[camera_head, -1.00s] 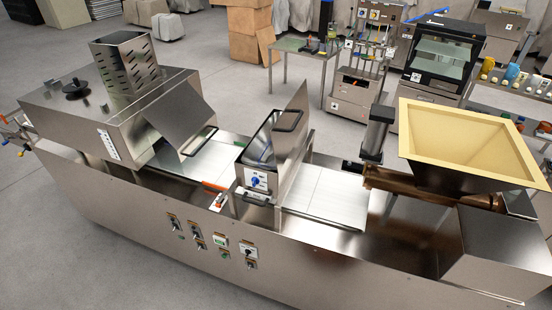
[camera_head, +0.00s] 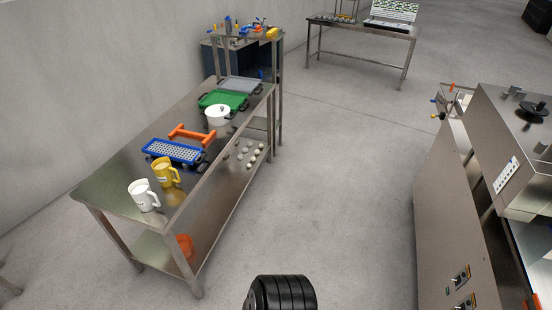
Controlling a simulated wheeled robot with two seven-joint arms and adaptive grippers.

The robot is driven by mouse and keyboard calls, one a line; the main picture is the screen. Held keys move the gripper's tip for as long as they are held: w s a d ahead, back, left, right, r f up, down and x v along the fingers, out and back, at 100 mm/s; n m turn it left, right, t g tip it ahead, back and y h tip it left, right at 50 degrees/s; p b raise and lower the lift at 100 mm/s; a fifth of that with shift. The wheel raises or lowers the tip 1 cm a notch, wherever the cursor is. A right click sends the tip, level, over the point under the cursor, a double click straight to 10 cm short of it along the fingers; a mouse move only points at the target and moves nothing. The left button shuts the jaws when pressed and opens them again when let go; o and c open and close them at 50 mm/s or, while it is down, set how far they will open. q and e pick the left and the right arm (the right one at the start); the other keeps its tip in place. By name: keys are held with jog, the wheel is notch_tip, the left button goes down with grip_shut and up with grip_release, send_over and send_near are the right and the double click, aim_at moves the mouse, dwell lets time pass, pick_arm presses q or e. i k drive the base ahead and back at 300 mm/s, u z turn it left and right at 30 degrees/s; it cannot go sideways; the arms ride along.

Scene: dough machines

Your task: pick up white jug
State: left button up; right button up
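The white jug (camera_head: 143,196) stands upright near the near end of a steel table (camera_head: 119,205) at the left. Its handle is on its right side. A yellow jug (camera_head: 166,172) stands just behind it and to the right. A black rounded part that seems to be mine shows at the bottom edge. I see no gripper fingers in this view, so neither gripper is near the jug in the picture.
On the table behind the jugs are a blue grater-like tray (camera_head: 175,151), a white pot (camera_head: 217,115) and a green tray (camera_head: 222,100). An orange item (camera_head: 185,245) sits on the lower shelf. A large steel machine (camera_head: 450,220) stands right. Open floor (camera_head: 340,180) lies between.

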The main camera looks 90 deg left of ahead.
aim_at(140, 191)
jog(key=u, duration=4.9)
jog(key=i, duration=0.35)
jog(key=u, duration=0.05)
